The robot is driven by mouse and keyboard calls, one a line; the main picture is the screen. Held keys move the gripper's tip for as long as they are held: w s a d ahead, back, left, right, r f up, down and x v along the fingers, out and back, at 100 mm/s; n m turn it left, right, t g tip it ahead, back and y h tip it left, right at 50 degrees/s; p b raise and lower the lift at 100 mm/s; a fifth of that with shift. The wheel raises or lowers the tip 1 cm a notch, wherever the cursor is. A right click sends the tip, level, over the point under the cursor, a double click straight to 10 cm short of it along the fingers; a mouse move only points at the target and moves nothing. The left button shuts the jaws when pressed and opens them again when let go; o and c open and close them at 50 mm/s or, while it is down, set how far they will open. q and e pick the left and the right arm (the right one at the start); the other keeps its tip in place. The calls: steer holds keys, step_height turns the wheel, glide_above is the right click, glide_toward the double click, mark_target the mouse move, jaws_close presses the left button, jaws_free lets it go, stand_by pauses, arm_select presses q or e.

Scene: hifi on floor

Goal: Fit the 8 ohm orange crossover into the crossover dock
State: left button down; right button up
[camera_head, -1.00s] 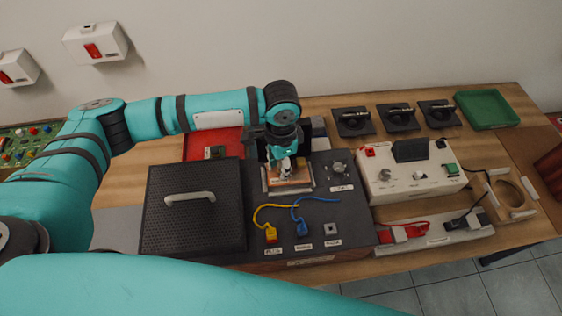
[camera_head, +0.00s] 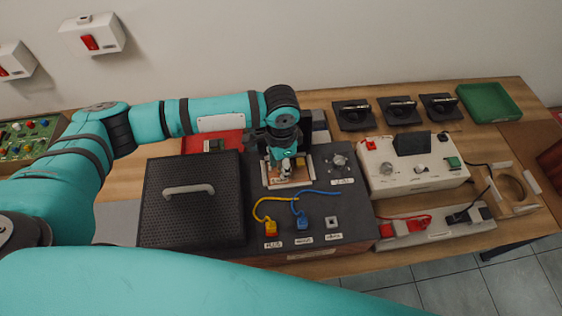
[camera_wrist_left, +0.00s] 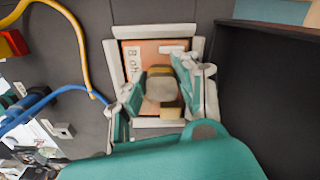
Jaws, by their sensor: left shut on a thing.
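The orange crossover (camera_wrist_left: 147,50), with a white label that reads in part "8 oh", lies inside the white-edged frame of the crossover dock (camera_wrist_left: 118,62) in the left wrist view. My left gripper (camera_wrist_left: 160,86) is shut on the pale block in the middle of the crossover, one finger on each side. In the head view, the left gripper (camera_head: 286,168) reaches straight down over the dock, and part of the orange crossover (camera_head: 284,183) shows beneath it. I cannot tell whether the crossover is fully seated. My right gripper is not in view.
A black perforated cover with a handle (camera_head: 189,190) stands left of the dock. Yellow (camera_head: 270,227) and blue (camera_head: 301,223) plugs with cables lie in front. A white instrument box (camera_head: 412,175) and a power strip (camera_head: 432,229) stand to the right; a green tray (camera_head: 489,102) is farther back.

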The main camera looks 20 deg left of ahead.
arm_select(q)
steer(key=shift+f, duration=0.5)
steer(key=c, duration=0.9)
jaws_free()
step_height(320, 180, up, 12)
steer(key=shift+r, duration=0.1)
step_height(320, 180, up, 8)
steer(key=p, duration=0.9)
steer(key=shift+s, duration=0.1)
